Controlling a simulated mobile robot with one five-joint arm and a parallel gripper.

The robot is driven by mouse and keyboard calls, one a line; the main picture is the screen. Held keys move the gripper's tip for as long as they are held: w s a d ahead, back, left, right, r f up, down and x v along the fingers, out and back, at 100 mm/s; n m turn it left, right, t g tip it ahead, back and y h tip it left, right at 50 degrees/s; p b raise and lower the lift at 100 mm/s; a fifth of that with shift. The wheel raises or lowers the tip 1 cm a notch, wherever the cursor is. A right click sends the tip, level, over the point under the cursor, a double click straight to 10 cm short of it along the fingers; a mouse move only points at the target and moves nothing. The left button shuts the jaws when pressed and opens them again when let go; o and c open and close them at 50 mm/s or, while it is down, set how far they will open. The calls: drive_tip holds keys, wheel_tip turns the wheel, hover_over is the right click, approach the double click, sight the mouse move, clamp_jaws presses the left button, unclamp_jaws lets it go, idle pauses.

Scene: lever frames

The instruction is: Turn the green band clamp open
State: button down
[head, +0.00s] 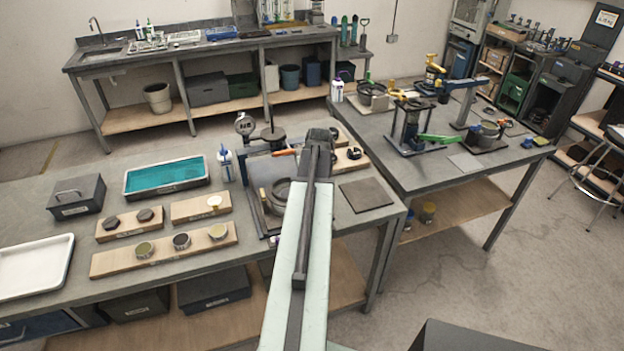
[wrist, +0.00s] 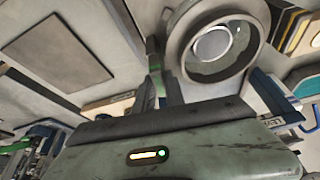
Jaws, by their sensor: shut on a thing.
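A round grey vessel with a thick band around it (head: 277,192) stands on the left bench, partly hidden behind my arm in the head view. In the wrist view the vessel (wrist: 183,38) is at the upper right, its round opening facing the camera. My gripper (wrist: 157,62) is beside the vessel's band, shut on a narrow green piece (wrist: 158,64), which looks like the green band clamp's lever. Most of that piece is hidden by the fingers. In the head view my arm covers the gripper and the lever.
A dark square mat (head: 366,195) lies right of the vessel. A teal-filled tray (head: 166,175) and wooden boards with small pots (head: 164,250) lie to the left. Another green lever (head: 440,139) belongs to a stand on the right bench. A gauge (head: 245,125) stands behind the vessel.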

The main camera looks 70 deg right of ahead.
drive_tip(key=shift+s+n+y, duration=0.1)
drive_tip(key=shift+n+y, duration=0.2)
drive_tip(key=shift+n, duration=0.3)
drive_tip(key=shift+a, duration=0.1)
drive_tip(key=c, duration=1.4)
unclamp_jaws()
